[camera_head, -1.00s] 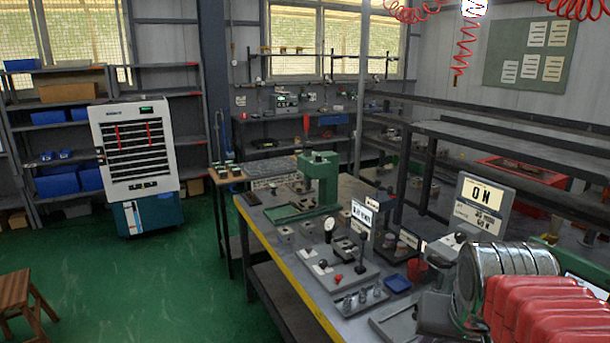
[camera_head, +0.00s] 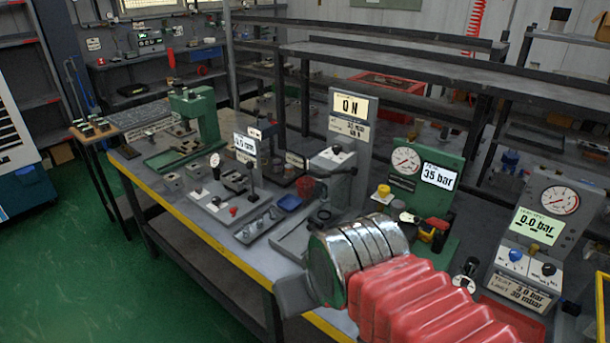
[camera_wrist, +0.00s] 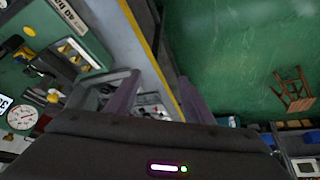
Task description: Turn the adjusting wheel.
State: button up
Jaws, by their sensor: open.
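I cannot tell which part is the adjusting wheel. A green valve block (camera_head: 440,215) with a round gauge and a "35 bar" display stands on the bench, with a yellow knob (camera_head: 383,191) at its left and red and black handles at its front. It also seems to show in the wrist view at the left, with a gauge (camera_wrist: 22,117). In the wrist view my open gripper (camera_wrist: 156,98) has its two fingers apart with nothing between them, above the bench edge. In the head view my red-sleeved arm hides the bench front, and the fingers are mostly hidden.
A grey test stand (camera_head: 545,225) reading "0.0 bar" has a blue knob (camera_head: 515,255). A force stand (camera_head: 350,150) reads "0 N". A green press (camera_head: 195,120) and a blue tray (camera_head: 290,202) stand further left. A yellow edge (camera_head: 190,235) borders the bench; green floor lies beyond.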

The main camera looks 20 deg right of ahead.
aim_at(398, 207)
jog(key=z, duration=0.05)
jog(key=k, duration=0.5)
jog(key=z, duration=0.7)
jog(key=i, duration=0.35)
jog(key=z, duration=0.35)
